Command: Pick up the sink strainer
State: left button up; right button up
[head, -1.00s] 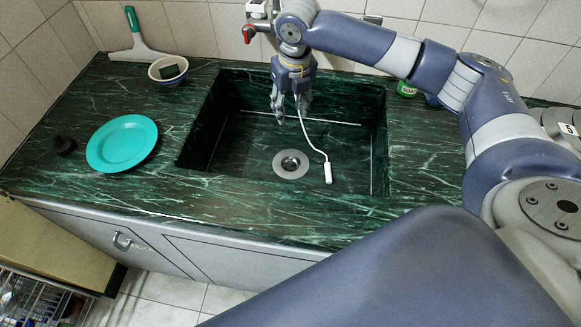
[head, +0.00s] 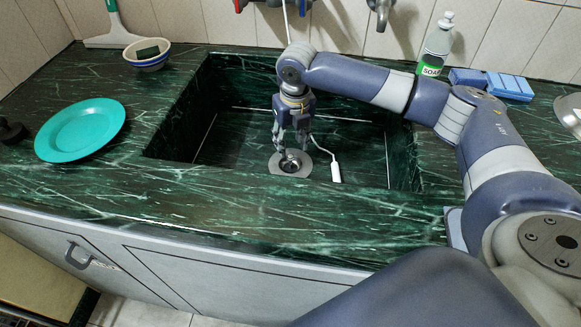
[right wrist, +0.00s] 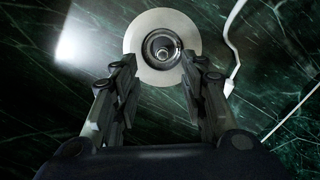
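The sink strainer (head: 290,164) is a small round metal piece in the middle of the pale drain ring (head: 278,168) on the sink floor. In the right wrist view the strainer (right wrist: 162,48) shows a central knob, inside the wide ring (right wrist: 137,36). My right gripper (head: 290,150) points down into the sink just above the strainer. In the right wrist view its fingers (right wrist: 160,66) are apart with nothing between them, one to each side below the strainer. I cannot tell whether the fingertips touch the drain ring. My left gripper is not in view.
The sink's front wall (head: 270,178) and sides surround my right gripper. A white hose with a nozzle (head: 336,172) lies close to its right. A teal plate (head: 80,130) and a bowl (head: 148,55) are on the left counter. A soap bottle (head: 436,45) and blue sponges (head: 508,86) stand right.

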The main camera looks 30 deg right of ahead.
aim_at(291, 155)
jog(key=f, duration=0.3)
jog(key=shift+w+d+f+b, duration=0.1)
jog(key=shift+w+f+b, duration=0.05)
jog(key=shift+w+b, duration=0.15)
jog(key=f, duration=0.2)
jog(key=f+b, duration=0.1)
jog(key=shift+w+d+f, duration=0.1)
jog(key=shift+w+f, duration=0.05)
jog(key=shift+w, duration=0.1)
jog(key=shift+f, duration=0.45)
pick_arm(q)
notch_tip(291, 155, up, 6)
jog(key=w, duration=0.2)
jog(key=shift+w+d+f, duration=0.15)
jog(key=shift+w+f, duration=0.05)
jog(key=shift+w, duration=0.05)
pick_arm(e)
grip_shut()
